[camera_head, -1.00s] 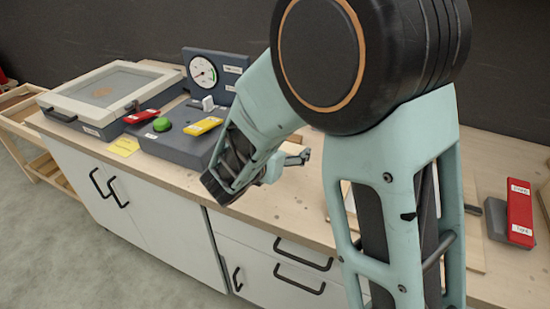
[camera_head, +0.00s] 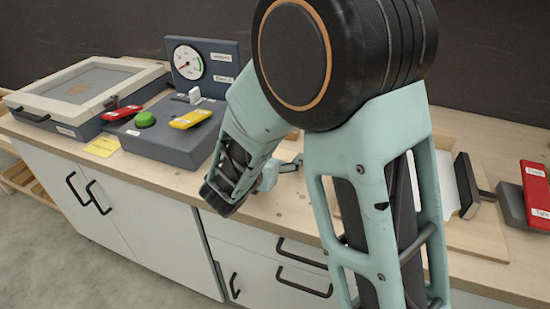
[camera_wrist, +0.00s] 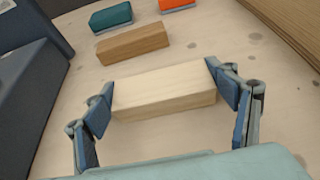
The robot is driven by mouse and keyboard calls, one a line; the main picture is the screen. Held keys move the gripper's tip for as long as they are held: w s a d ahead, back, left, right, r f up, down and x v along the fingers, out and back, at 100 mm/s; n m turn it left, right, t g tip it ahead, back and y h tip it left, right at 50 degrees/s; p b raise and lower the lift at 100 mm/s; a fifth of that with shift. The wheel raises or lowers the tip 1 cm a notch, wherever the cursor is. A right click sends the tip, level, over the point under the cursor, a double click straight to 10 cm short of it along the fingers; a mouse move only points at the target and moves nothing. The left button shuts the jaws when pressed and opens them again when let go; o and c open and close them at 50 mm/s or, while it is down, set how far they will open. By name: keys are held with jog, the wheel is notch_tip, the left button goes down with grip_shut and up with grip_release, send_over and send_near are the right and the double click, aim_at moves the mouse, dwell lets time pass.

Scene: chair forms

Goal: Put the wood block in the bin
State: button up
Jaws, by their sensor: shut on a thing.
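A pale wood block (camera_wrist: 165,92) lies across the wrist view between the two blue fingers of my gripper (camera_wrist: 161,82). The fingers touch its two ends, so my gripper is shut on it. A darker brown wood block (camera_wrist: 134,43) lies just beyond it on the table. In the head view my gripper (camera_head: 291,164) is low over the worktop and mostly hidden behind my arm; the block cannot be seen there. No bin can be made out in either view.
A teal block (camera_wrist: 111,17) and an orange block (camera_wrist: 177,4) lie farther back. In the head view, a grey console (camera_head: 175,140) with a green button and gauge stands left, beside a framed box (camera_head: 75,95). Red-handled hardware (camera_head: 535,190) is at right.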

jog(key=o, duration=0.7)
jog(key=shift+f, duration=0.1)
jog(key=o, duration=0.4)
jog(key=shift+o, duration=0.2)
jog(key=shift+r, duration=0.2)
